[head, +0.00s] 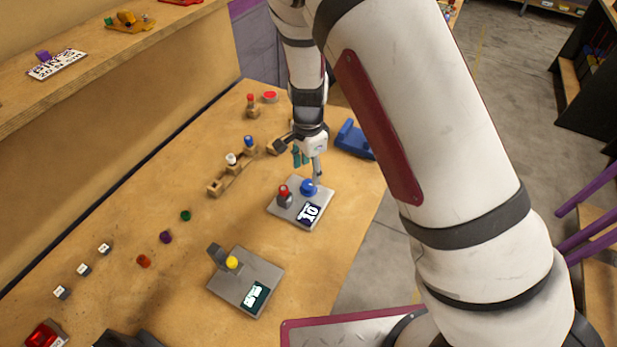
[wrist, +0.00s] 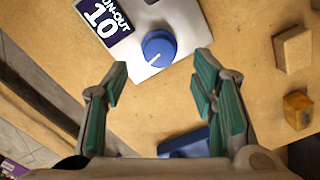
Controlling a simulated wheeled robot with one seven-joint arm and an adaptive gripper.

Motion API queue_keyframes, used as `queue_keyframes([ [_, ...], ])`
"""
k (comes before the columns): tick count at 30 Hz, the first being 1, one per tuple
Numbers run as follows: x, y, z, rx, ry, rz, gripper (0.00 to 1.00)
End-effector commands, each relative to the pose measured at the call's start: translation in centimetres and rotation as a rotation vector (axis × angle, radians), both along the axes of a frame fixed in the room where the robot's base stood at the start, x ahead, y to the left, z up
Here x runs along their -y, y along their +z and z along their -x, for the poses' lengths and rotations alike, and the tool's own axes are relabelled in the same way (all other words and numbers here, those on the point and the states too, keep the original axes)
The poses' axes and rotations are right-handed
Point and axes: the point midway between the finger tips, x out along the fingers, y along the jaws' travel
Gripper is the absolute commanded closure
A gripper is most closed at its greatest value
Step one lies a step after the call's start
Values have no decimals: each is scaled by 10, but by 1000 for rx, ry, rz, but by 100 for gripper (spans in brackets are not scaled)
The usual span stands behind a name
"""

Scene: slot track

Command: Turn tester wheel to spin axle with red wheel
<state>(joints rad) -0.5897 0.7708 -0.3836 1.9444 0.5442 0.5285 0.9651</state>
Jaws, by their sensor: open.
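The tester (head: 297,205) is a grey plate on the workbench with a red wheel (head: 284,195) on a post, a blue knob (head: 308,187) and a display reading 10. In the wrist view the blue knob (wrist: 158,48) has a white pointer line, and the display (wrist: 103,22) reads "RUN-OUT 10", its first letter partly cut off. My gripper (head: 308,168) is above the plate's far edge, close to the blue knob. In the wrist view my gripper (wrist: 155,92) is open and empty, with the knob beyond its teal fingertips, apart from them. The red wheel is outside the wrist view.
A second grey plate (head: 236,291) with a yellow wheel stands nearer. A wooden rack (head: 228,176) with small wheels is left of the tester. A blue object (head: 354,140) lies at the bench's right edge. Wooden blocks (wrist: 293,47) are at the right in the wrist view.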

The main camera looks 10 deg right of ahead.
Motion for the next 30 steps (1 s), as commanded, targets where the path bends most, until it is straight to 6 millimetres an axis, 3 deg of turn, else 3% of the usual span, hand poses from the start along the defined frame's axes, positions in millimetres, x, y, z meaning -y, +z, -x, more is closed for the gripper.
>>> queue_keyframes([
  [3,-1,25,-1,4,1,-2,48],
  [10,0,56,0,1,2,0,48],
  [30,1,65,0,0,1,-1,48],
])
